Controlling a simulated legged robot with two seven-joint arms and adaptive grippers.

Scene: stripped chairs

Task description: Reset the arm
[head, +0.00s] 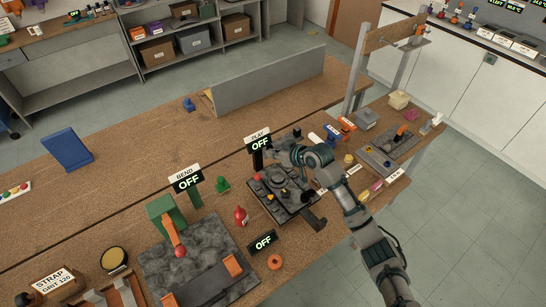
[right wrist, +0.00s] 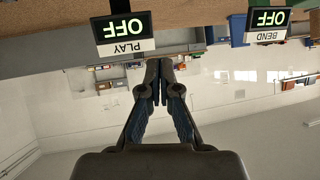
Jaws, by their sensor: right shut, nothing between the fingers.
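My right arm reaches in from the lower right of the head view. Its gripper (head: 272,154) is above the workbench (head: 130,160), close to the PLAY sign (head: 258,141), which reads OFF. In the right wrist view, which is upside down, my right gripper's fingers (right wrist: 159,68) are together with nothing between them. The PLAY sign (right wrist: 123,32) is beside them at upper left, and the BEND sign (right wrist: 267,26) is at upper right. I cannot tell whether the gripper touches the PLAY sign. My left gripper is not in view.
A black device with a dark disc (head: 290,190) sits below my right gripper. A grey divider (head: 270,82) is behind. The bench's back left is mostly clear.

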